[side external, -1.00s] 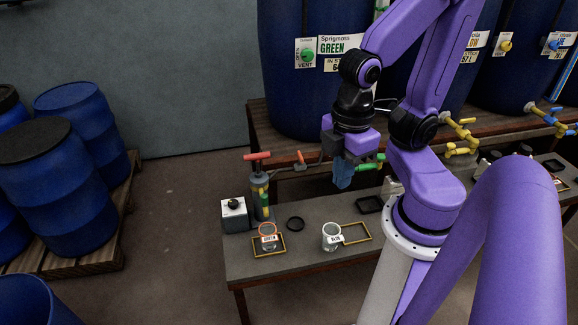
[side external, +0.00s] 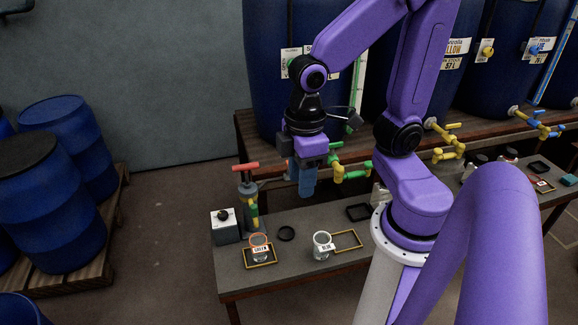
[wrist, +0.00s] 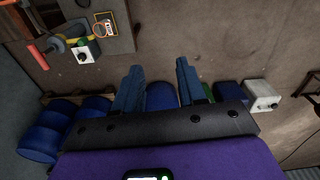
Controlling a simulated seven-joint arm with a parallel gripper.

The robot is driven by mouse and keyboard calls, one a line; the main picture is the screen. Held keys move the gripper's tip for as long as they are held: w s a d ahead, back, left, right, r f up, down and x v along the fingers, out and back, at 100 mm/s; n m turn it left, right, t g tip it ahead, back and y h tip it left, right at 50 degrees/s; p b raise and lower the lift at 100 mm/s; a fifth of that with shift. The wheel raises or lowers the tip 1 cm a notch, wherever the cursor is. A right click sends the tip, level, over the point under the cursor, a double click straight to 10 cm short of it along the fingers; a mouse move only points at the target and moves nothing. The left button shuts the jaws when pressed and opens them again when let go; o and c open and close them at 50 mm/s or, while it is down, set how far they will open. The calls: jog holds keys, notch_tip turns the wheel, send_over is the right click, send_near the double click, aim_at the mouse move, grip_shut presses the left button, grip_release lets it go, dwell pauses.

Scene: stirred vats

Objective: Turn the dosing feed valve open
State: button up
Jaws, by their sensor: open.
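I cannot make out which part is the dosing feed valve. A grey cylinder with a red T-handle (side external: 246,168) stands on the bench's left part, with yellow and green parts on its side. The red handle (wrist: 38,57) also shows at the upper left of the wrist view.
A tap with a green lever (side external: 337,145) sits close right of my gripper. Large blue vats stand behind.

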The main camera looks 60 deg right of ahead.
jog(key=w+d+f+m, duration=0.25)
jog(key=w+m, duration=0.35)
jog(key=w, duration=0.7)
jog(key=w+d+f+m, duration=0.4)
jog(key=w+d, duration=0.3)
jog(key=d, duration=0.4)
jog(key=w+d+f+m, duration=0.4)
jog(key=w+d+m, duration=0.15)
jog(key=d, duration=0.65)
jog(key=s+d+f+m, duration=0.1)
jog(key=d+f+m, duration=0.4)
jog(key=d, duration=0.9)
jog(key=shift+n, duration=0.75)
notch_tip(320, 180, down, 18)
jog(key=shift+a+r, duration=0.15)
grip_shut()
